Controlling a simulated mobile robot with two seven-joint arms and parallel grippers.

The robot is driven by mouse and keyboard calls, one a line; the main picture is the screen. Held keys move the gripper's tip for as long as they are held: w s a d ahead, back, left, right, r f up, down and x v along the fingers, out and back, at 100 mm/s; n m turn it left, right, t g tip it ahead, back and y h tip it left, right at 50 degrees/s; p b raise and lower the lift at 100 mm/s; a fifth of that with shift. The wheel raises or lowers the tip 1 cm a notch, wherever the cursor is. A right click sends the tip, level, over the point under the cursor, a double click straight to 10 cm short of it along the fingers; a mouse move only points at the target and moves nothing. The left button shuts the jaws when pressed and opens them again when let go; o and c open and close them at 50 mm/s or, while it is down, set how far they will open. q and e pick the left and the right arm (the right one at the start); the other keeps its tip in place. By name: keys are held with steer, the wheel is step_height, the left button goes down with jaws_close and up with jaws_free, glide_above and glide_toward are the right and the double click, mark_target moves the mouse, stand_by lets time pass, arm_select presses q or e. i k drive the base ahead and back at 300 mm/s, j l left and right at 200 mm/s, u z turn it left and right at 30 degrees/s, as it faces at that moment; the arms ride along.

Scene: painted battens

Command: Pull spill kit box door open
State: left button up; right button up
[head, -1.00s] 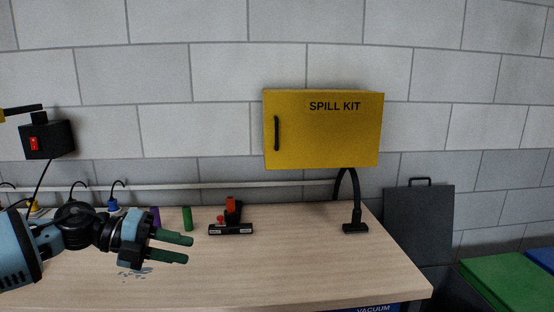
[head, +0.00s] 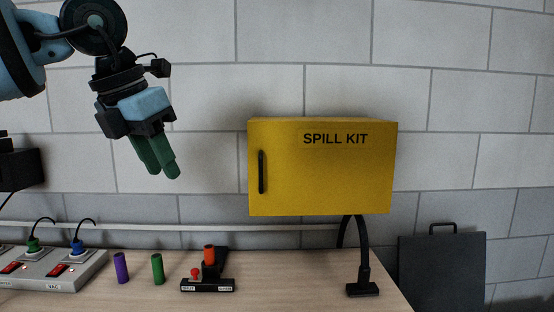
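The yellow spill kit box (head: 325,185) is fixed on the block wall, with its door closed flat. Its black vertical handle (head: 262,172) is near the door's left edge. My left gripper (head: 163,174) is in the air left of the box, with its green fingers pointing down and slightly right. It is clear of the handle and holds nothing that I can see. The fingers overlap in this view, so the gap between them cannot be judged. My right gripper is not in view.
The wooden bench (head: 310,275) runs below the box. On it stand a purple cylinder (head: 121,268), a green cylinder (head: 157,269), a black-and-red switch device (head: 208,285) and a black curved stand (head: 363,288). A grey power strip (head: 50,270) lies at left. Open air separates gripper and box.

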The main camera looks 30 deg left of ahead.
mark_target(295, 168)
steer(key=i, duration=0.85)
